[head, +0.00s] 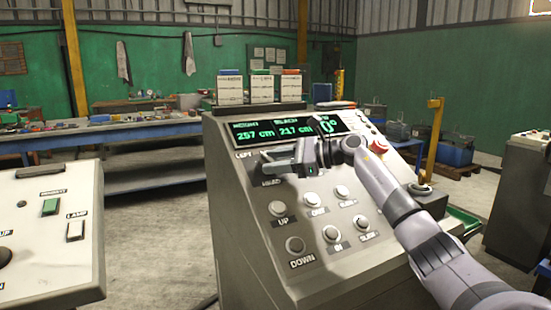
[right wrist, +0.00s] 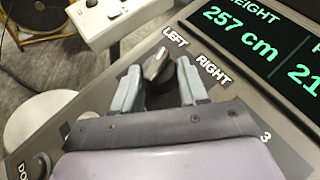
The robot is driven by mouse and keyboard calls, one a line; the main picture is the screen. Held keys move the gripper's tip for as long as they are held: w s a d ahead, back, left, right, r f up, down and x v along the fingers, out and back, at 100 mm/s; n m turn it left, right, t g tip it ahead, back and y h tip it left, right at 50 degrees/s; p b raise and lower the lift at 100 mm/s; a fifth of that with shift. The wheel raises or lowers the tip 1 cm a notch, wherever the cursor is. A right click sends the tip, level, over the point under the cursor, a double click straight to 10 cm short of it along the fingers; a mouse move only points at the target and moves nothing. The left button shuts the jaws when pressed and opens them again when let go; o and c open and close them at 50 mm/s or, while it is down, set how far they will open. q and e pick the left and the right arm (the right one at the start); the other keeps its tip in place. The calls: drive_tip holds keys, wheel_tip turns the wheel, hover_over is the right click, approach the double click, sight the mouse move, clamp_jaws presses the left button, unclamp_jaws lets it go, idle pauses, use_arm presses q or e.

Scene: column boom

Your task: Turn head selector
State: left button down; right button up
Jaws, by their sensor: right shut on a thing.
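The head selector (right wrist: 156,66) is a small dark knob with a pale pointer line, on the sloped console panel between the LEFT label (right wrist: 175,37) and the RIGHT label (right wrist: 213,70). Its pointer tip lies close to the LEFT label. My right gripper (right wrist: 160,82) has one grey finger on each side of the knob and is shut on it. In the head view my right gripper (head: 266,161) is at the panel's upper left, under the display, and hides the knob. My left gripper is not in view.
The console's green display (head: 285,130) reads 257 cm and 217 cm. Round white buttons (head: 277,208) fill the panel below my gripper. A red button (head: 379,146) sits at the right. Another control box (head: 60,250) stands at left. A blue workbench (head: 150,135) is behind.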

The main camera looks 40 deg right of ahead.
drive_tip(key=shift+r+n+g+p, duration=0.25)
drive_tip(key=shift+n+g+p, duration=0.15)
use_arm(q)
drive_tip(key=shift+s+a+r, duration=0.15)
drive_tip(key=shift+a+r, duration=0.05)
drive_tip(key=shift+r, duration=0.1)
use_arm(e)
drive_tip(key=shift+d+y, duration=0.1)
drive_tip(key=shift+y, duration=0.3)
drive_tip(key=shift+f+n, duration=0.1)
drive_tip(key=shift+n, duration=0.2)
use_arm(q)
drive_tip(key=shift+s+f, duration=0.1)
use_arm(e)
drive_tip(key=shift+g, duration=0.3)
drive_tip(key=o, duration=0.9)
drive_tip(key=shift+o, duration=0.8)
drive_tip(key=shift+w+f, duration=0.1)
drive_tip(key=b+v, duration=0.1)
drive_tip(key=v, duration=0.6)
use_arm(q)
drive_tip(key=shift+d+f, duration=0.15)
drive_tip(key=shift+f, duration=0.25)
